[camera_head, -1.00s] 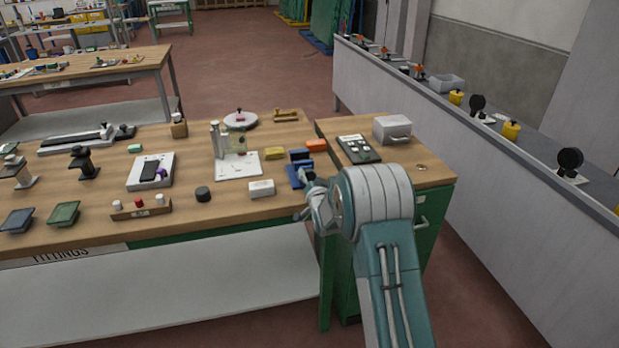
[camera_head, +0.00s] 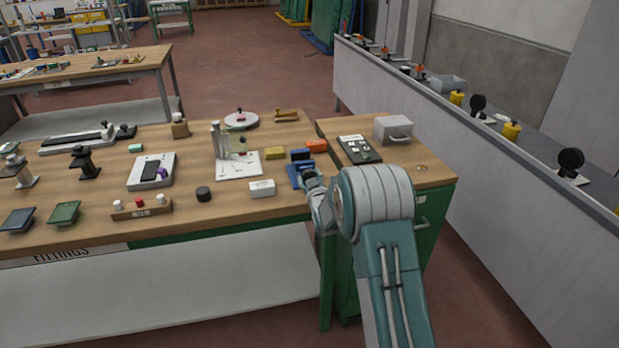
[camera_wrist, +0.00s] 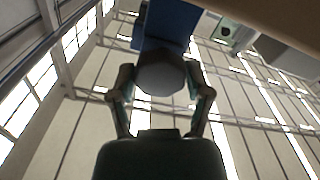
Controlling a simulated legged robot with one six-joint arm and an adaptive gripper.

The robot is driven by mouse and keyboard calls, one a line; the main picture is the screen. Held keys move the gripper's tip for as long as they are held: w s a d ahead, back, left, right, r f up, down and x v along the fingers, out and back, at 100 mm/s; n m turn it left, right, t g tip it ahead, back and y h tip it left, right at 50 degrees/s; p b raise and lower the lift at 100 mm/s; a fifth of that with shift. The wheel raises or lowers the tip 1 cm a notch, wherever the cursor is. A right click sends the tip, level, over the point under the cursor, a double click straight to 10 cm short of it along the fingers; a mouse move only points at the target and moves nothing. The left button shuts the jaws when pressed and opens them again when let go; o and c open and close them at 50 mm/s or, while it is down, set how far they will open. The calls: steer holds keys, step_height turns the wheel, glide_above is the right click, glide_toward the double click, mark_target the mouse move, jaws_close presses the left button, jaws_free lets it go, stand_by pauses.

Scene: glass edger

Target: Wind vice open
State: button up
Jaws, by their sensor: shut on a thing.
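The blue vice (camera_head: 294,172) sits at the front right edge of the wooden bench, partly hidden by my wrist in the head view. In the wrist view the vice's blue body (camera_wrist: 172,22) is at the top, with a round grey knob (camera_wrist: 160,76) in front of it. My gripper (camera_wrist: 163,88) has one finger on each side of this knob and is shut on it. In the head view my gripper (camera_head: 309,184) is at the vice's front, its fingertips hard to make out. The opening of the vice's jaws cannot be judged.
A white block (camera_head: 262,188) lies left of the vice. Yellow (camera_head: 275,153) and orange (camera_head: 316,146) blocks lie behind it. A green cabinet with a wooden top (camera_head: 437,178) stands to the right, holding a dark keypad panel (camera_head: 358,149) and a grey box (camera_head: 392,129).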

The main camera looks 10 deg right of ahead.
steer(key=n, duration=0.5)
steer(key=f+n, duration=0.1)
steer(key=n, duration=0.1)
steer(key=shift+s+a, duration=0.1)
steer(key=n, duration=0.6)
steer(key=shift+n, duration=0.4)
steer(key=n, duration=1.3)
steer(key=o, duration=1.1)
steer(key=shift+o, duration=0.3)
steer(key=shift+r, duration=0.2)
